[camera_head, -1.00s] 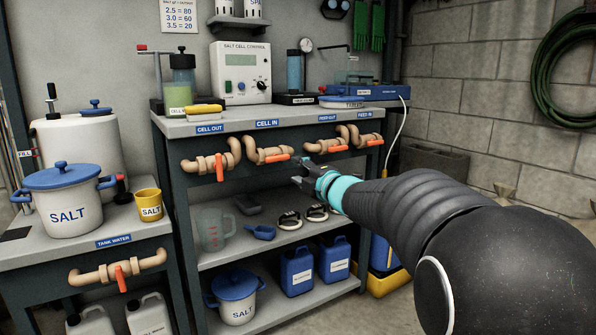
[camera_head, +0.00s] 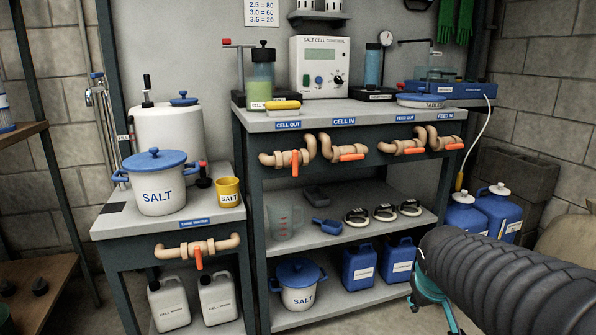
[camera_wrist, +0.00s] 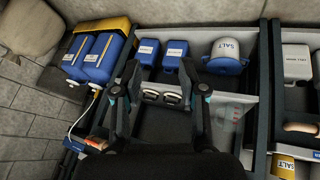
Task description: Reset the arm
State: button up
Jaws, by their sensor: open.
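My gripper (camera_wrist: 159,68) is open and empty in the wrist view, with its two dark fingers apart. The wrist view is turned about upside down and shows the lower shelves beyond the fingers. In the head view my arm enters at the lower right, and the teal part of my gripper (camera_head: 430,290) shows beside the lower shelf's right end. The fingertips are mostly hidden there behind my arm. I see no contact with the bench or its contents.
The bench (camera_head: 385,113) carries a control box (camera_head: 320,67), pipes and orange-handled valves below. Blue jugs (camera_head: 358,268) and a salt bucket (camera_head: 299,284) stand on its lowest shelf. Larger blue containers (camera_head: 500,208) stand at right. A side table (camera_head: 112,225) holds a salt pot (camera_head: 160,185).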

jog(key=s+a+r+y+p, duration=0.1)
jog(key=s+a+r+p, duration=0.1)
jog(key=s, duration=0.3)
jog(key=s+a+r+y+p, duration=0.1)
jog(key=s+a+r+p, duration=0.1)
jog(key=s+a, duration=0.2)
jog(key=s+a+r+m+p, duration=0.1)
jog(key=s+a+r+p, duration=0.1)
jog(key=s, duration=0.4)
jog(key=shift+s+a+r+y, duration=0.3)
jog(key=shift+a+r+y, duration=0.1)
jog(key=shift+a+r, duration=0.2)
